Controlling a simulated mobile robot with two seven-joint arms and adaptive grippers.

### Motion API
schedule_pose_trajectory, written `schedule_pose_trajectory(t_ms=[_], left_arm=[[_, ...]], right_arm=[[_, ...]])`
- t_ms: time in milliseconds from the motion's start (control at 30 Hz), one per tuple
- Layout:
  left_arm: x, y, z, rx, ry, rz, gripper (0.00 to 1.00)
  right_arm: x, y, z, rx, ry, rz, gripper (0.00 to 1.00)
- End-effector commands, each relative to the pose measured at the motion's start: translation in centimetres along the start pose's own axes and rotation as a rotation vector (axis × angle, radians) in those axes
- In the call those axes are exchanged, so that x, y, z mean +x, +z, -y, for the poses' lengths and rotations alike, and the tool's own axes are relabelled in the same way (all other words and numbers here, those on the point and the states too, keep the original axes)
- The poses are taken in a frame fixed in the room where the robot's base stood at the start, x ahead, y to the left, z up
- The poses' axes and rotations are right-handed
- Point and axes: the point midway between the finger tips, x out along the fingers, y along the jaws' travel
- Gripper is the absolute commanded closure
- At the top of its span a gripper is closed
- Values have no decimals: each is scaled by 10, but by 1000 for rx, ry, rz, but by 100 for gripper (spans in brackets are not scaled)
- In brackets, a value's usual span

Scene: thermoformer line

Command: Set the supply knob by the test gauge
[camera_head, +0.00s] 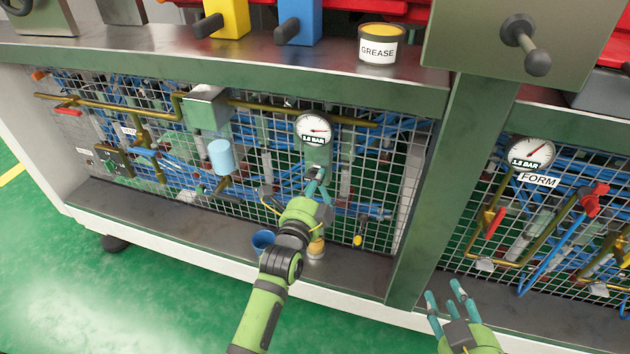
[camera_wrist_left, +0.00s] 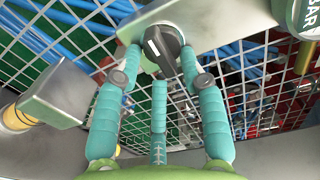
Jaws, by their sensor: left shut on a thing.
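The test gauge (camera_head: 313,129) is a round white dial with a red needle and a dark BAR label, mounted on the mesh panel. Its edge shows at the top right of the left wrist view (camera_wrist_left: 298,18). The supply knob (camera_wrist_left: 161,48) is black with a pale pointer line, on a grey metal plate below the gauge. My left gripper (camera_head: 318,180) is shut on the knob, with teal fingers on both sides of it in the left wrist view (camera_wrist_left: 160,65). The fingers hide the knob in the head view. My right gripper (camera_head: 447,298) is open and empty at the lower right.
A second gauge (camera_head: 531,153) with a FORM label (camera_head: 538,180) and a red valve handle (camera_head: 592,198) is at the right. A blue cup (camera_head: 263,240) stands on the lower ledge beside my left arm. A GREASE tin (camera_head: 379,45) stands on the top shelf.

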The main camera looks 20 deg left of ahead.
Motion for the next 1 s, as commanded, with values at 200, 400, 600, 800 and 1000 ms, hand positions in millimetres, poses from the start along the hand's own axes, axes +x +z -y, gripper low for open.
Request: schedule_pose_trajectory(t_ms=[200,400,600,800,1000], left_arm=[[3,18,23,-69,-43,30,100],[3,17,24,-192,-45,27,100],[3,17,22,-226,-46,26,29],[2,14,19,-229,-39,24,24],[2,13,16,-231,-33,22,24]], right_arm=[[-4,-12,-1,0,0,0,60],[-8,-21,-1,0,0,0,60],[-8,-21,-1,0,0,0,60],[-8,-21,-1,0,0,0,60],[-8,-20,-1,0,0,0,60]])
